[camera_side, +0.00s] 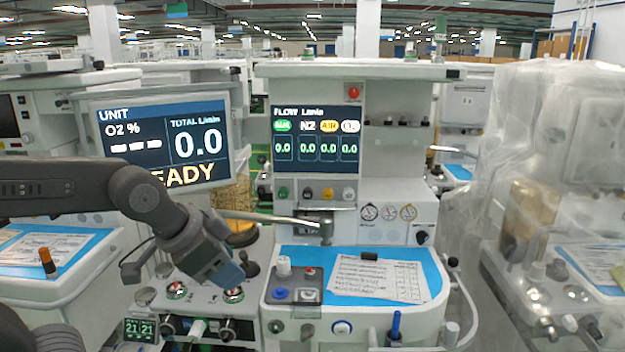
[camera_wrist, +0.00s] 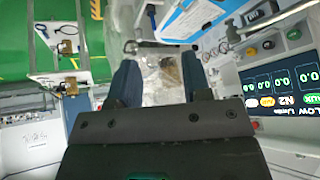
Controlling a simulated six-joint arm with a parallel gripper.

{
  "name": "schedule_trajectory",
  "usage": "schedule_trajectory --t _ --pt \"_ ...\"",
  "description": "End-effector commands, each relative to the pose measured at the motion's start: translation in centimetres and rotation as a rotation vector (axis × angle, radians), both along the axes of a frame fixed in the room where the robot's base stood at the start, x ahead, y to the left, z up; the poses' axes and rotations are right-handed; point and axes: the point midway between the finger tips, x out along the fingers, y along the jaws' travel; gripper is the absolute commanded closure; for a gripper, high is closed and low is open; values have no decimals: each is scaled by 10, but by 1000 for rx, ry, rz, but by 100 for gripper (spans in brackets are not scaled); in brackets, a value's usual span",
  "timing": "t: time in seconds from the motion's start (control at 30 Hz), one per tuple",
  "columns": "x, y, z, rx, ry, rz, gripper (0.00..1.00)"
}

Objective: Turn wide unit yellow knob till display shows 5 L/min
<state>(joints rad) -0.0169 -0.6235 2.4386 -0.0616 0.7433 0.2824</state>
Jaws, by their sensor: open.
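The centre unit has a flow display (camera_side: 317,138) that reads 0.0 in all its columns, one of them headed by a yellow AIR label. Below it is a row of small knobs, with the yellow knob (camera_side: 321,194) between a dark one and a whitish one. My gripper (camera_side: 229,277) is left of and lower than that row, pointing down and right, well apart from the yellow knob. In the wrist view my gripper (camera_wrist: 162,78) has its two blue fingers spread, with nothing between them. The flow display (camera_wrist: 284,90) shows there upside down at the right.
A left screen (camera_side: 165,140) reads total 0.0 and READY. A grey metal arm (camera_side: 270,217) sticks out between my gripper and the knob row. Below lies a blue work surface (camera_side: 432,284) with papers. A plastic-draped machine (camera_side: 560,150) stands at the right.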

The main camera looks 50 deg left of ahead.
Motion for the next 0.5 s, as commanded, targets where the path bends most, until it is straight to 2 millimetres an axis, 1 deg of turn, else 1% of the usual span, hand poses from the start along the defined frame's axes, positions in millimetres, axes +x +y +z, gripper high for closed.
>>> schedule_trajectory --t 0.03,0.07,0.1,0.17,0.2,0.27,0.3,0.37,0.4,0.47,0.5 --pt "21 1 3 40 -33 -73 56" --pt "34 1 5 69 -60 -120 56" --pt "52 2 8 114 -98 -182 56" --pt "78 5 12 189 -152 -268 56" --pt "96 8 14 245 -189 -322 56" --pt "121 14 16 334 -239 -395 56" --pt "138 18 16 399 -267 -439 56" --pt "162 26 16 502 -306 -500 56" --pt "178 33 14 575 -326 -535 56" --pt "202 43 12 692 -349 -586 56" --pt "216 51 9 771 -358 -616 56"
